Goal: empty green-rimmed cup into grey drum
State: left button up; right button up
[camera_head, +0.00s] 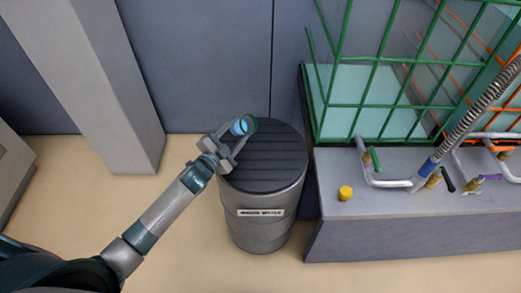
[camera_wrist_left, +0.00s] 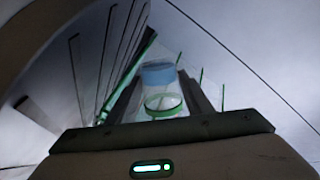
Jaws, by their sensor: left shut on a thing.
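My left gripper (camera_head: 229,142) is shut on the green-rimmed cup (camera_head: 241,126), a small clear cup with blue in it. In the head view the cup appears over the back left part of the grey drum's top, tipped on its side with the green rim toward the right. The grey drum (camera_head: 262,205) stands upright with a dark slatted top and a white label. In the left wrist view the cup (camera_wrist_left: 162,88) sits between the fingers, with its green ring and a blue band showing. My right gripper is out of view.
A grey bench (camera_head: 400,225) stands right of the drum, with a green wire cage (camera_head: 375,105), pipes (camera_head: 385,182) and a yellow knob (camera_head: 345,193). A grey pillar (camera_head: 105,80) rises at the left. The floor between pillar and drum is clear.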

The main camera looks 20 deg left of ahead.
pick_arm(q)
jog(key=shift+r+m, duration=0.2)
jog(key=shift+m, duration=0.1)
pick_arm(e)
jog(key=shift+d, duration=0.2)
pick_arm(q)
jog(key=shift+r+m, duration=0.15)
jog(key=shift+m, duration=0.25)
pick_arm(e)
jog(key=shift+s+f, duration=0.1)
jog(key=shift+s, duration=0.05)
pick_arm(q)
jog(key=shift+b, duration=0.4)
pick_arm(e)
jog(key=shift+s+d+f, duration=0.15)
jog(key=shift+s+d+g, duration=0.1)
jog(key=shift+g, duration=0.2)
pick_arm(q)
jog(key=shift+f+m, duration=0.2)
jog(key=shift+m, duration=0.2)
jog(key=shift+f+m+b, duration=0.1)
jog(key=shift+m+b, duration=0.2)
jog(key=shift+b, duration=0.2)
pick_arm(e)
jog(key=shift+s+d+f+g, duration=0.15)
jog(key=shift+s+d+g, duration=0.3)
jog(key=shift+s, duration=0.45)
